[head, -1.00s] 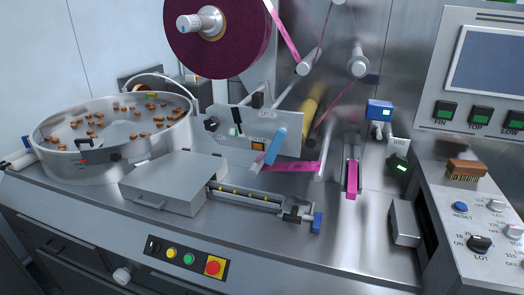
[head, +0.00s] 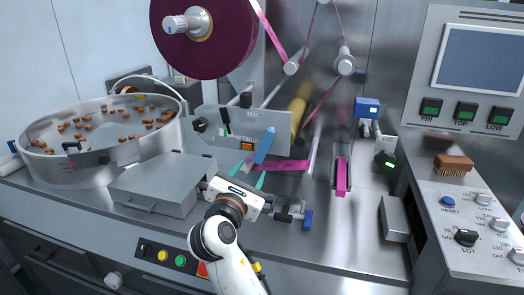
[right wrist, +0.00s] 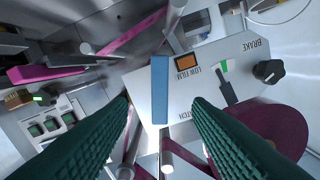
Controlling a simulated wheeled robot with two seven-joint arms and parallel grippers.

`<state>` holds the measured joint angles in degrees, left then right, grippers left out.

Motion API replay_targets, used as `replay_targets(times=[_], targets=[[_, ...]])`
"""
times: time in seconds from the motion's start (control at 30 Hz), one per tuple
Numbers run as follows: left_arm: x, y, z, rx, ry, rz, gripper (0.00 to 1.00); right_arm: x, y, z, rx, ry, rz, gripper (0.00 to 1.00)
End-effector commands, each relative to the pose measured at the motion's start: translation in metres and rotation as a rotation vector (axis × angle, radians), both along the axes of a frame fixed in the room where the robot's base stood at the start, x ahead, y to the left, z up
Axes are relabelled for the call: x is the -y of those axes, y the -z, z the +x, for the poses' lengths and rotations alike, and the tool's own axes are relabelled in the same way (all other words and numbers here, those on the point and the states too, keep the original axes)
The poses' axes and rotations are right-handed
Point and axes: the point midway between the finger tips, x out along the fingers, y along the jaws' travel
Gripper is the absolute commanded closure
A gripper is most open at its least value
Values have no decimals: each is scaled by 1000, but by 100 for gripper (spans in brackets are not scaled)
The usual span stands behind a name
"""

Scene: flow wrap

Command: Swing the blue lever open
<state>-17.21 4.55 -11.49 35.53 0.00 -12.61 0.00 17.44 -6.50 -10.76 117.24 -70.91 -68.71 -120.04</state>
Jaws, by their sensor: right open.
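In the right wrist view the lever (right wrist: 160,90) appears as a long blue bar, pictured between my two green fingers but farther off. My right gripper (head: 247,174) is open below the lever, fingers pointing towards the panel. In the right wrist view the gap between its fingertips (right wrist: 158,101) holds nothing, and I see no contact with the lever. My left gripper is in neither view.
The grey box cover (head: 162,183) lies left of my right gripper, with the round feeder bowl (head: 95,165) beyond. A dark film reel (head: 228,45) hangs above. The control console (head: 470,215) stands at the right.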

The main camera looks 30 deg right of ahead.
Motion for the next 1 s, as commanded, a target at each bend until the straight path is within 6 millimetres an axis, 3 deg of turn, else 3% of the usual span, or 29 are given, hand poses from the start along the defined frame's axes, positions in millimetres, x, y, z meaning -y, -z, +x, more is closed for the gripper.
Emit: replay_targets(times=[0.5,0.7,1.0], targets=[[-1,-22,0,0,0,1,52,71,-1,60,-2,1,0,55],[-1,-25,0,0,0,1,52,85,0,73,-1,-1,1,55],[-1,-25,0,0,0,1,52,88,1,75,-1,-2,3,55]])
